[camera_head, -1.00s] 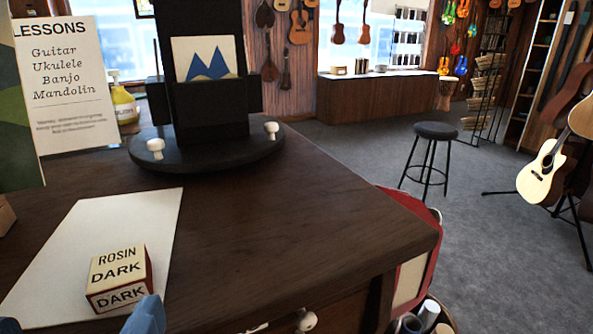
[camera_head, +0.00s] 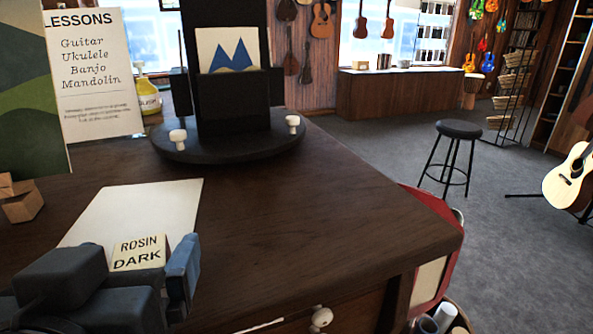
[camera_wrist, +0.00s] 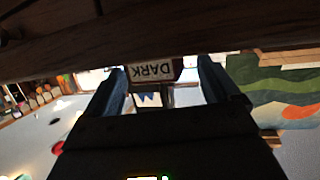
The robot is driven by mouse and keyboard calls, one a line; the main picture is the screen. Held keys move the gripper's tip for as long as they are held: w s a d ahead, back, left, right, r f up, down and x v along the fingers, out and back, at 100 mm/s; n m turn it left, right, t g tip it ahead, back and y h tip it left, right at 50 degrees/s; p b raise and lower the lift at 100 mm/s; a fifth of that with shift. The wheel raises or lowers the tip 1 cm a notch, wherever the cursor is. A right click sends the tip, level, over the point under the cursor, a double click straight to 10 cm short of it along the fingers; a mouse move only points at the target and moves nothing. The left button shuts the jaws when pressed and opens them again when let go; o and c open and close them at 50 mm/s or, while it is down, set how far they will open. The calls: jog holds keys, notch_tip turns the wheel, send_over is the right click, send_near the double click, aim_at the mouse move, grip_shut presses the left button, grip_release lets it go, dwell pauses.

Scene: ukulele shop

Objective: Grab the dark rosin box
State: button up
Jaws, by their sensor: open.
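The dark rosin box (camera_head: 139,252) is a small cream box marked "ROSIN DARK". It sits on a white sheet (camera_head: 150,211) on the dark wooden counter. My gripper (camera_head: 140,272) is at the lower left of the head view, in front of the box, and hides its lower part. In the wrist view, which is upside down, the box's "DARK" label (camera_wrist: 151,73) shows between the two blue-grey fingers (camera_wrist: 160,84). The fingers are open with a gap on each side of the box. I cannot tell how far they reach along it.
A round black stand (camera_head: 228,143) with white knobs stands behind the sheet. A lessons sign (camera_head: 98,75) and small cardboard boxes (camera_head: 20,201) are at the left. The counter (camera_head: 300,215) is bare to the right. A black stool (camera_head: 456,132) stands on the floor beyond.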

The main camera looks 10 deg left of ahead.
jog(key=c, duration=1.2)
jog(key=shift+r, duration=0.15)
